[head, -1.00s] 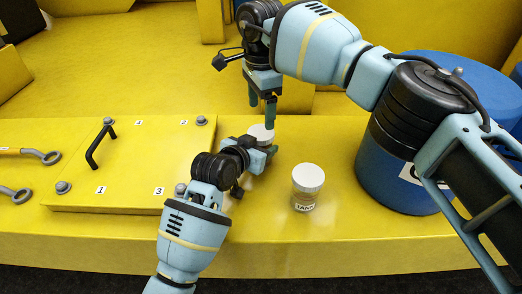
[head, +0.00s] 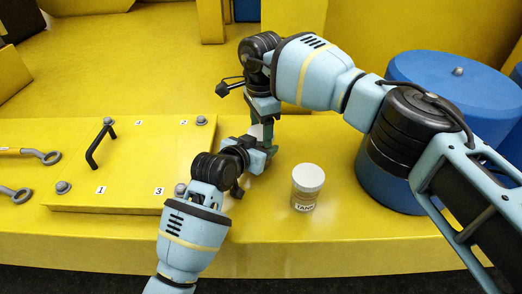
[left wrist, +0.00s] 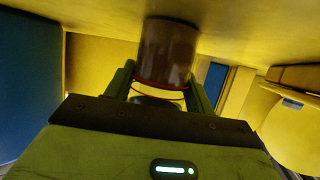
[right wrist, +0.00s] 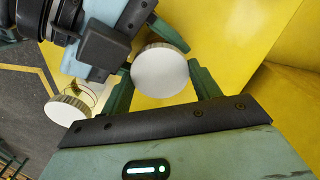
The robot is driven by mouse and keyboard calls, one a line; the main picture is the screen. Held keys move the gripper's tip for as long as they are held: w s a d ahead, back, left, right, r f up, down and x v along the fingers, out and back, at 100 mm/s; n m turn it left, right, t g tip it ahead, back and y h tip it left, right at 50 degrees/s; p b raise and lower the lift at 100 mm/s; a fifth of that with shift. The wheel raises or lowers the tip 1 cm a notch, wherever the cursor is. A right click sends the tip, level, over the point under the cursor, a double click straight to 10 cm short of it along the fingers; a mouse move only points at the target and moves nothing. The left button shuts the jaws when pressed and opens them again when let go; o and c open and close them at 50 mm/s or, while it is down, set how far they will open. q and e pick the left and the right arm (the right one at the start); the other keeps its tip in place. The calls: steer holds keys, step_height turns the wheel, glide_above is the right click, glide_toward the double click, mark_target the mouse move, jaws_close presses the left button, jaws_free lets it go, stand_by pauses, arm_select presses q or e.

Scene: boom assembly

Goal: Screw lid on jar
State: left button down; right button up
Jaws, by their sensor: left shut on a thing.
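The jar (left wrist: 166,52), a brownish cylinder in the left wrist view, sits between the fingers of my left gripper (left wrist: 161,82), which is shut on it. In the head view this gripper (head: 262,152) is low over the yellow surface. The round white lid (right wrist: 160,70) shows between the fingers of my right gripper (right wrist: 161,84). It also shows as a small white patch in the head view (head: 256,131), where my right gripper (head: 263,131) points down at it from above. The fingers lie close to both sides of the lid; whether they press on it I cannot tell. The lid's seating is hidden.
Another jar (head: 306,188) with a white lid and a label reading TANK stands to the right. A yellow panel (head: 135,165) with a black handle (head: 100,143) and bolts lies to the left. Large blue drums (head: 440,80) stand at the right. The surface's front edge is close.

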steer(key=c, duration=0.5)
steer(key=shift+m, duration=0.8)
steer(key=shift+c, duration=0.2)
steer(key=o, duration=1.2)
steer(key=shift+c, duration=0.2)
step_height(320, 180, up, 12)
arm_select(q)
steer(key=shift+c, duration=2.3)
jaws_free()
